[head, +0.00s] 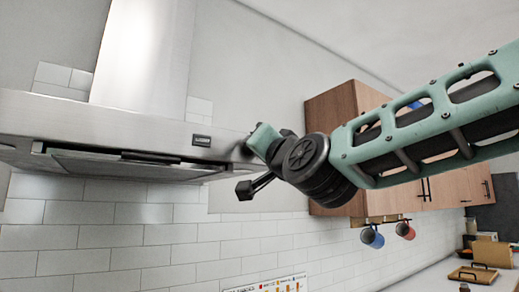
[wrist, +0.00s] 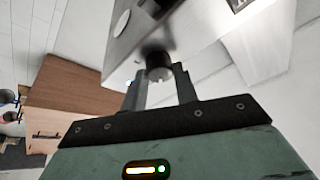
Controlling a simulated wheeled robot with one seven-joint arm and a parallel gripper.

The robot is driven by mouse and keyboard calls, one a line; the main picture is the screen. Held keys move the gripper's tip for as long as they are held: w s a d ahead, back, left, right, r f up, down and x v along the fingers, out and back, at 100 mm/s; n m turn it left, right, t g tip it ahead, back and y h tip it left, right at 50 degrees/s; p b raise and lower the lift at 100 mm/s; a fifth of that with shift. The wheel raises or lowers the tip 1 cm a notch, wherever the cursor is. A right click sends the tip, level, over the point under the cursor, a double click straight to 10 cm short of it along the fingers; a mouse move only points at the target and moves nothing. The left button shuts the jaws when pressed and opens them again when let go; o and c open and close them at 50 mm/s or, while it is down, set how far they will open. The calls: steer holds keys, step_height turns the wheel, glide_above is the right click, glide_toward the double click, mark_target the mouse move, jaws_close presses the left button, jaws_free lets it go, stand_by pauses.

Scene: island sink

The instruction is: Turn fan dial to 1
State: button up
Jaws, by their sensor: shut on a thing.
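The range hood (head: 60,115) is brushed metal and fills the left of the head view; it also shows in the wrist view (wrist: 195,25). The fan dial (wrist: 158,66) is a dark round knob on the hood's face, between my fingers in the wrist view. My gripper (wrist: 159,82) is shut on the dial, one finger on either side of it. In the head view my gripper (head: 250,147) reaches the right end of the hood's front; its wrist and body hide the dial there. The dial's marks cannot be read.
A small dark panel (head: 201,140) sits on the hood's front left of my gripper. Wooden wall cabinets (head: 335,108) stand behind my arm, with hanging mugs (head: 372,237) below.

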steer(key=o, duration=1)
steer(key=shift+c, duration=0.2)
steer(key=v, duration=1.4)
steer(key=shift+s+p, duration=0.2)
steer(key=shift+p, duration=0.1)
steer(key=p, duration=0.3)
steer(key=shift+s+d+f+p, duration=0.1)
steer(key=shift+s+f+p, duration=0.15)
steer(key=shift+p, duration=0.05)
